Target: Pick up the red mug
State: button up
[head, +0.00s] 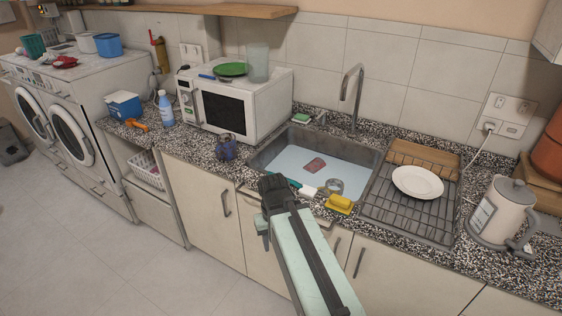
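No clearly recognisable red mug shows. A small dull-red object (315,164) lies in the sink (262,158), seen through the bluish water; I cannot tell if it is a mug. A dark blue mug-like object (226,148) stands on the counter left of the sink. My gripper (270,188) is in front of the sink's near left side, at the counter's front edge, apart from the dull-red object. Its fingers are dark and small, so its opening is unclear.
The microwave (247,104) carries a green plate (231,69) and a glass. A yellow sponge (339,203) lies at the sink's front edge. A dish rack (408,219) with a white plate (417,182) and a kettle (502,212) stand right.

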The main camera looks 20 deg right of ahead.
aim_at(317, 164)
jog(key=u, duration=0.55)
jog(key=i, duration=0.95)
jog(key=u, duration=0.6)
jog(key=k, duration=0.85)
jog(key=u, duration=0.2)
jog(key=i, duration=0.85)
jog(key=z, duration=0.05)
